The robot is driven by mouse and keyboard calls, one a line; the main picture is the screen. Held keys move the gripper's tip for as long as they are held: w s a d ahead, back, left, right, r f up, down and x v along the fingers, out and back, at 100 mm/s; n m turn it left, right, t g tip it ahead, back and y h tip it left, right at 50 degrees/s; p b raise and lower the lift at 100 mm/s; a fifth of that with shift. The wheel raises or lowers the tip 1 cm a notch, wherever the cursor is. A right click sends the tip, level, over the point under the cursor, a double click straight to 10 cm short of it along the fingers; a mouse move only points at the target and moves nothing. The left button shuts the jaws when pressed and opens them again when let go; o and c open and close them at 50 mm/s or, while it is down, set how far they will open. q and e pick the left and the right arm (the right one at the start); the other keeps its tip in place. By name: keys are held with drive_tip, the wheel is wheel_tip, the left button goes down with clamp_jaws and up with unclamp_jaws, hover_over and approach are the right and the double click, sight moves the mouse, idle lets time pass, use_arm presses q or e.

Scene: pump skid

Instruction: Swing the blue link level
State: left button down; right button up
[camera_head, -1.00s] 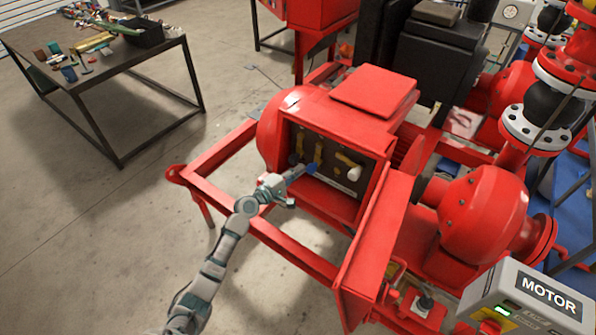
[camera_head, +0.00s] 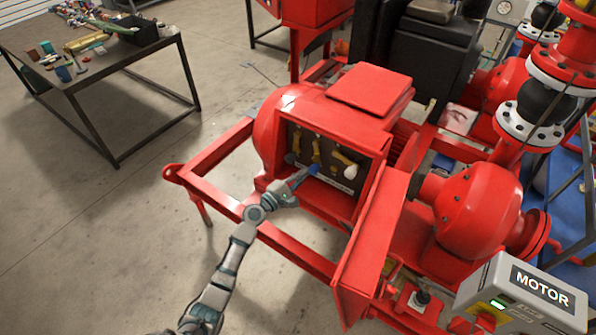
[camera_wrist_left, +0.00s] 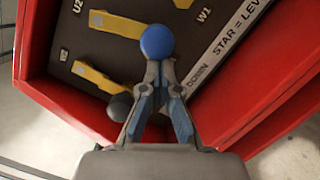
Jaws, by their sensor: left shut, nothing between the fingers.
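The blue link (camera_wrist_left: 118,23) is a yellow bar with a round blue knob (camera_wrist_left: 157,43) at its end, inside a red terminal box. In the head view the blue link (camera_head: 316,150) stands roughly upright, with the blue knob (camera_head: 314,169) at its lower end. My left gripper (camera_head: 303,175) reaches in from the left to the blue knob. In the left wrist view my left gripper (camera_wrist_left: 160,68) is shut and empty, its tips right at the knob's edge. I cannot tell whether they touch it. My right gripper is out of view.
A link with a grey knob (camera_wrist_left: 120,106) lies left of the blue one, and one with a white knob (camera_head: 350,171) lies right. The open red door (camera_head: 375,240) stands at the right. A label strip (camera_wrist_left: 225,48) runs along the panel's lower edge.

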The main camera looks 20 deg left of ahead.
use_arm(q)
drive_tip(key=d+n, duration=0.1)
drive_tip(key=d+n+t+p, duration=0.1)
drive_tip(key=n, duration=0.1)
drive_tip(key=shift+s+d+r, duration=0.15)
drive_tip(key=shift+s+r, duration=0.05)
drive_tip(key=shift+s, duration=0.2)
drive_tip(key=shift+s+d+r+n+y+p, duration=0.1)
drive_tip(key=shift+d+r+n+y+p, duration=0.15)
drive_tip(key=shift+n, duration=0.35)
drive_tip(key=shift+s+d+n+y+p, duration=0.15)
drive_tip(key=shift+d+n+p, duration=0.2)
drive_tip(key=shift+n, duration=0.25)
drive_tip(key=s+d+r+n+t+y+p, duration=0.1)
drive_tip(key=d+r+n+p, duration=0.3)
drive_tip(key=n+p, duration=0.1)
drive_tip(key=shift+s+d+r+n+t, duration=0.3)
drive_tip(key=shift+r+n, duration=0.05)
drive_tip(key=shift+n, duration=0.25)
drive_tip(key=shift+r+p, duration=0.1)
drive_tip(key=shift+p, duration=0.2)
